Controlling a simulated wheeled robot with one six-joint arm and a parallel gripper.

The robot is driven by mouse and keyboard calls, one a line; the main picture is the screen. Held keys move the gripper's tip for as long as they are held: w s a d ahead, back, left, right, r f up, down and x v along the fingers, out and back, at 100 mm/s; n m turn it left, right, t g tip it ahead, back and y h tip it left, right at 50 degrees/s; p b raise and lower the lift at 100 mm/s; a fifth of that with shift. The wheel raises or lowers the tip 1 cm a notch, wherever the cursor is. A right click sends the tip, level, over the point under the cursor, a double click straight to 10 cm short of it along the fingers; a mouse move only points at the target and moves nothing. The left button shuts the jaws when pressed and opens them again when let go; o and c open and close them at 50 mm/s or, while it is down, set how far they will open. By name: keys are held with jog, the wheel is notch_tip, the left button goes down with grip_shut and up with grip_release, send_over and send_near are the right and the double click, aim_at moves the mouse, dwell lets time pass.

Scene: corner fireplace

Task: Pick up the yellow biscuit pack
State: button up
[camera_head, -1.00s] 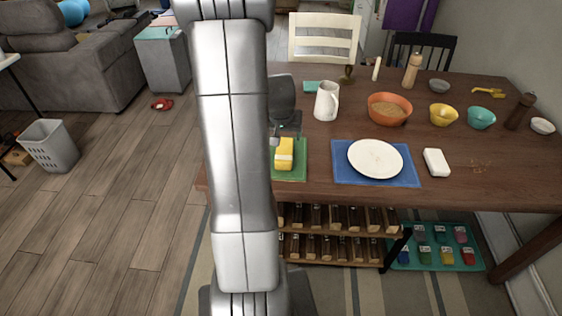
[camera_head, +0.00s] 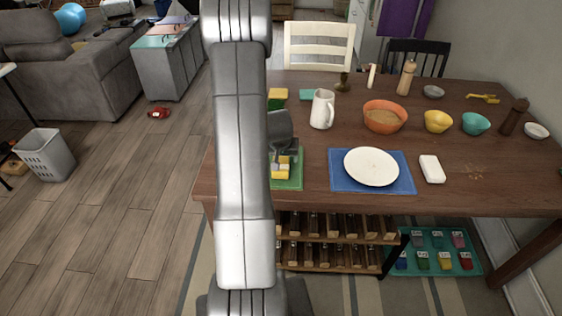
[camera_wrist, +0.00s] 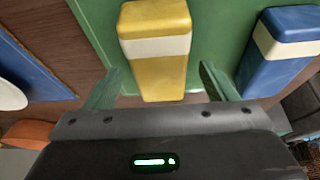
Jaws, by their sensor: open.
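The yellow biscuit pack (camera_wrist: 156,72), a yellow block with a cream band, lies on a green mat (camera_wrist: 218,35) in the wrist view. My gripper (camera_wrist: 160,84) is open, with one finger on each side of the pack's lower part and visible gaps on both sides. In the head view the pack (camera_head: 281,174) shows on the green mat (camera_head: 289,184) at the table's left front, partly covered by my gripper (camera_head: 283,160). I cannot tell exactly how far down the fingers reach beside it.
A blue pack (camera_wrist: 278,52) with a cream band lies right of the yellow one in the wrist view. A white plate (camera_head: 371,167) on a blue mat (camera_head: 341,183) stands to the right in the head view. A white jug (camera_head: 322,109) and an orange bowl (camera_head: 385,118) stand behind.

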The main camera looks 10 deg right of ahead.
jog(key=shift+x, duration=1.05)
jog(key=shift+c, duration=0.5)
jog(key=c, duration=1)
jog(key=shift+c, duration=0.2)
jog(key=shift+r, duration=0.1)
